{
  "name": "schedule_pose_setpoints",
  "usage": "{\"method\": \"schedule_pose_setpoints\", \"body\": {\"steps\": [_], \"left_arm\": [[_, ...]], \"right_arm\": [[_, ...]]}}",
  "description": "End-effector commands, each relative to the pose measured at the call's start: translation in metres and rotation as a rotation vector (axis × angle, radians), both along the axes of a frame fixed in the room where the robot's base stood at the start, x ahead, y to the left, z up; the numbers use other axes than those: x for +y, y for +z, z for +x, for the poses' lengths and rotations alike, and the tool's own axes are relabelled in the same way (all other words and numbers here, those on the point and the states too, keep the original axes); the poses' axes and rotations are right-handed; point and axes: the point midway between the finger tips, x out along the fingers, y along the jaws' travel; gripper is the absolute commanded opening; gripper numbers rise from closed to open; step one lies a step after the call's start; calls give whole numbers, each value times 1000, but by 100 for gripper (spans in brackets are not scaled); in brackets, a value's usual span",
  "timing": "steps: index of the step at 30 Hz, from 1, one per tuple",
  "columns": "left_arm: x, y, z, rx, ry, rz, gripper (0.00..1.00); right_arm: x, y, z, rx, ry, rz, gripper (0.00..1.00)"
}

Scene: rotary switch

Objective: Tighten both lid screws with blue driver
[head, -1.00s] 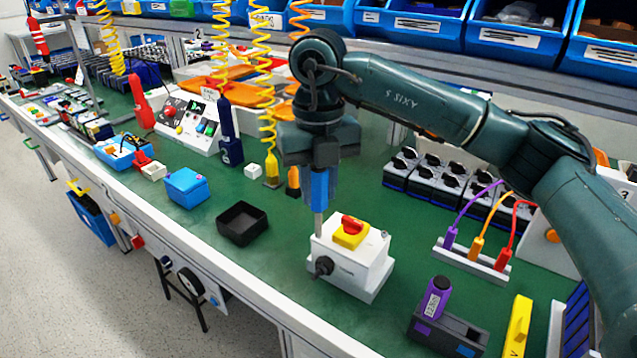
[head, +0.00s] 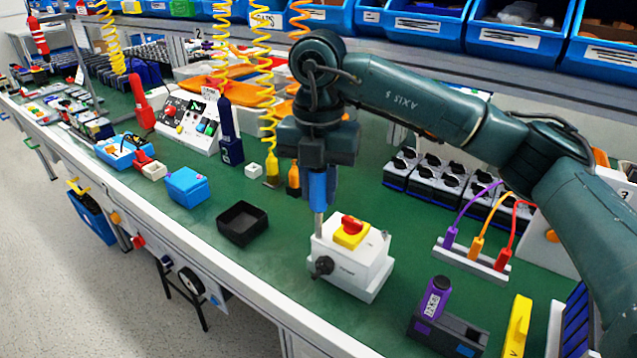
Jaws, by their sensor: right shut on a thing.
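My right gripper (head: 318,168) is shut on the blue driver (head: 318,188) and holds it upright, shaft down. The driver's tip is at the left part of the top of the white switch box (head: 357,265); I cannot tell whether it touches a screw. The box carries a yellow plate with a red rotary knob (head: 352,224) on its lid and a black knob (head: 323,265) on its front left face. One lid screw (head: 385,234) seems to show at the right corner of the lid; the other is hidden at the driver's tip. My left gripper is not in view.
An empty black tray (head: 242,224) and a blue box (head: 187,187) stand to the left. A purple driver in a dark holder (head: 446,328) stands front right. A terminal strip with coloured plugs (head: 472,260) is to the right. Green table is clear between them.

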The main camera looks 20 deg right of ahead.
Motion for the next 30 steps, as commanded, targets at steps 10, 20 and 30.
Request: {"method": "schedule_pose_setpoints", "body": {"steps": [10,20,30], "left_arm": [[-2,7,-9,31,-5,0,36],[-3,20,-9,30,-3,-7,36],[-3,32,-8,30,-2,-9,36]], "right_arm": [[0,20,0,-3,2,1,0],[0,37,0,-2,3,1,0],[0,54,0,-2,3,1,0]]}}
